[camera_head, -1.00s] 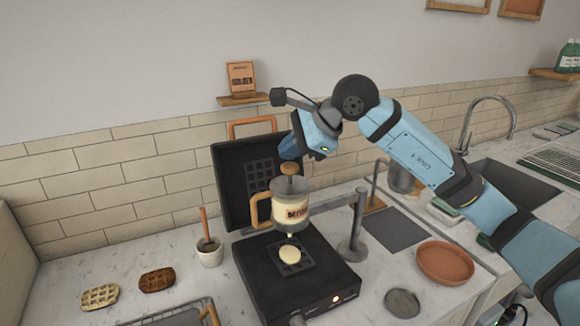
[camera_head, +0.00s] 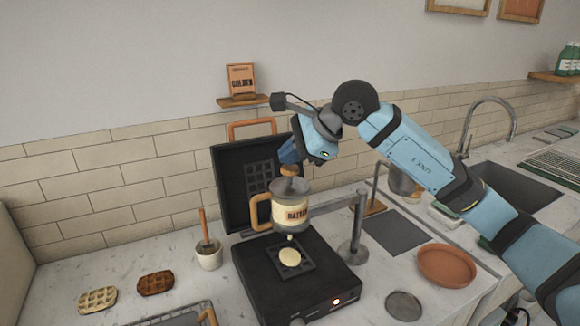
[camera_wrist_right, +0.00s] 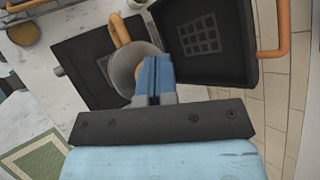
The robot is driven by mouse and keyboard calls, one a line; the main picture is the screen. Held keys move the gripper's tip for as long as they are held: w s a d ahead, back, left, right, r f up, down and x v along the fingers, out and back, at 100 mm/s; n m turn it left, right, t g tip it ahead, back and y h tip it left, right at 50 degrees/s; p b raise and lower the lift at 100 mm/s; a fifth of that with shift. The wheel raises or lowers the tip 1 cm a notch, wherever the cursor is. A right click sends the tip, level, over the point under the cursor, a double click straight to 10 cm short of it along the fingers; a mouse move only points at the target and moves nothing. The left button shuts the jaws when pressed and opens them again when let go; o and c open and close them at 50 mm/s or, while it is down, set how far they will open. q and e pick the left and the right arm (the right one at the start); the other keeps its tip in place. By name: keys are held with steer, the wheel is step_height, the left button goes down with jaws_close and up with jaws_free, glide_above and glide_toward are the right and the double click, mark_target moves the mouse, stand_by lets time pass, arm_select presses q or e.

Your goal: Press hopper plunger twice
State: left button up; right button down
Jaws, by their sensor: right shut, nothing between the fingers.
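The batter hopper (camera_head: 291,213), a cream container with a label and a wooden handle at its left, hangs over the open waffle iron (camera_head: 300,280). Its plunger has a wooden knob (camera_head: 289,170) on top. My right gripper (camera_head: 289,158) is shut and empty, pointing down right above the knob; it seems to touch it. In the right wrist view the closed blue fingers (camera_wrist_right: 156,78) cover most of the knob, over the grey hopper top (camera_wrist_right: 127,68). A pale round of batter (camera_head: 289,257) lies on the iron's lower plate. My left gripper is not in view.
A metal stand (camera_head: 356,225) holds the hopper from the right. The iron's raised lid (camera_head: 232,180) stands behind it. A cup with a brush (camera_head: 208,257) and two waffles are at left; a terracotta plate (camera_head: 447,264) is at right.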

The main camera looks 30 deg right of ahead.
steer(key=shift+f+b, duration=0.35)
steer(key=shift+f, duration=0.1)
steer(key=shift+r, duration=0.15)
stand_by(0.5)
steer(key=shift+r+p, duration=0.6)
steer(key=shift+r, duration=0.4)
steer(key=shift+r, duration=0.1)
steer(key=shift+r+p, duration=1.4)
steer(key=shift+r, duration=1)
